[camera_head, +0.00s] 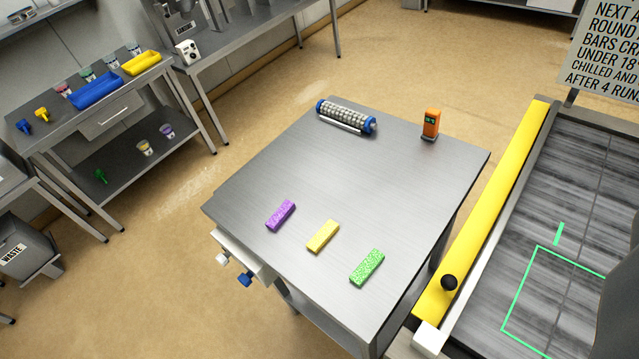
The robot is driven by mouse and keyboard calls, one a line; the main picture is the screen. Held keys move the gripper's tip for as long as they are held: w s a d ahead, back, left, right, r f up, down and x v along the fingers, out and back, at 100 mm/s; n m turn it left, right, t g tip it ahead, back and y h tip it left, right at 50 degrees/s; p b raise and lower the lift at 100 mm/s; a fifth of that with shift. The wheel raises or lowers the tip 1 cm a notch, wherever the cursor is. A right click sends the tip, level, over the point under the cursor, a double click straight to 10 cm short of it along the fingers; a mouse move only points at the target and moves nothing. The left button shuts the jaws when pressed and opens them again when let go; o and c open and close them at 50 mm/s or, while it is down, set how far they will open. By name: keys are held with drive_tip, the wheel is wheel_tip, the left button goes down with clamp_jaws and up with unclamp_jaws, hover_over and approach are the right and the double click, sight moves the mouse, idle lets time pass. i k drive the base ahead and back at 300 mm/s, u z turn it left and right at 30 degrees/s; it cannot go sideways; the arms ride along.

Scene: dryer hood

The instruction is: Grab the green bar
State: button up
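The green bar (367,267) is a speckled block lying flat on the grey metal table (390,185), near its front edge. A yellow bar (323,236) lies to its left, and a purple bar (281,215) lies further left, all apart and at a similar slant. Nothing covers the green bar. My gripper's fingers cannot be made out; a dark grey shape cuts into the right edge of the view, and I cannot tell what it is.
A blue-ended roller (346,117) and an orange device (431,124) stand at the table's back. On the right is a conveyor-like bed with a yellow rail (490,205), a black knob (449,282) and a green outline. Shelved benches (110,120) stand left. The table's middle is clear.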

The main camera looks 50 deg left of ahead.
sight(371, 262)
drive_tip(key=u, duration=0.15)
drive_tip(key=k, duration=0.45)
drive_tip(key=u, duration=0.75)
drive_tip(key=k, duration=0.85)
drive_tip(key=z, duration=0.25)
drive_tip(key=i, duration=1)
drive_tip(key=u, duration=0.05)
